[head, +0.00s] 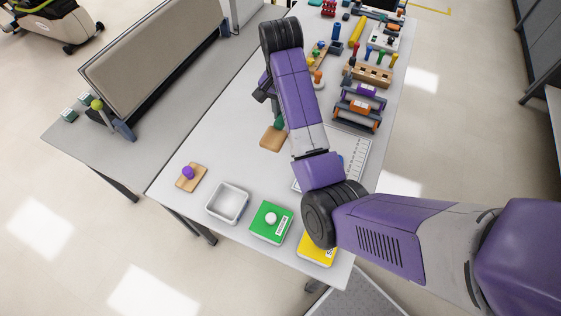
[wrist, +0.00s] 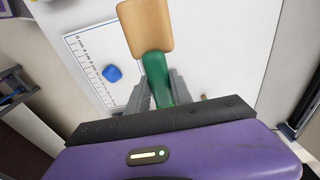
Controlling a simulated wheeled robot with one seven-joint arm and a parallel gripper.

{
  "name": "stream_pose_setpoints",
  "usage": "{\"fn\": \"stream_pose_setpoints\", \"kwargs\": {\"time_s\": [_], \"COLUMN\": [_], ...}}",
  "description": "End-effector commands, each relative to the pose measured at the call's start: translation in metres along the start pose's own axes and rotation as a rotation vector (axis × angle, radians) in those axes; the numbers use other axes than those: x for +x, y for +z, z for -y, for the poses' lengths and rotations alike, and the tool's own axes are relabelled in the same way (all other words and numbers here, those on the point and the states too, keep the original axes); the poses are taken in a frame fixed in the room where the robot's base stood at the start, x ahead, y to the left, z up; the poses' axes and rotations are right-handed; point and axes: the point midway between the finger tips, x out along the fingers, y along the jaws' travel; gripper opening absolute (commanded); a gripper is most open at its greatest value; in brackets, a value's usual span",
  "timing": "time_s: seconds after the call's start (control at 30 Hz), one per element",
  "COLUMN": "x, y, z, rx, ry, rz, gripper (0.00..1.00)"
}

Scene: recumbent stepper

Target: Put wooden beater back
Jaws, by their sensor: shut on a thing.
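The wooden beater (wrist: 145,27) has a flat, light-wood head and a green handle. In the wrist view my gripper (wrist: 160,92) is shut on the green handle, with the wooden head pointing away from the gripper. In the head view the beater's wooden head (head: 272,139) shows over the white table, left of my arm. Whether it touches the table is hard to tell. My arm hides part of my gripper in the head view.
A white tray (head: 228,203), a green box (head: 268,233) with a white ball and a wooden plate (head: 197,177) with a purple ball stand near the front. Several tools and racks (head: 358,108) fill the back right.

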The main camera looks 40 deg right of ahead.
Motion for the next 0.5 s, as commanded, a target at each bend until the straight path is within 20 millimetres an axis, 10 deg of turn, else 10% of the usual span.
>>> {"fn": "stream_pose_setpoints", "kwargs": {"time_s": [0.5], "x": [0.089], "y": [0.007], "z": [-0.002], "rx": [0.005], "ry": [0.002], "rz": [-0.001], "gripper": [0.0]}}
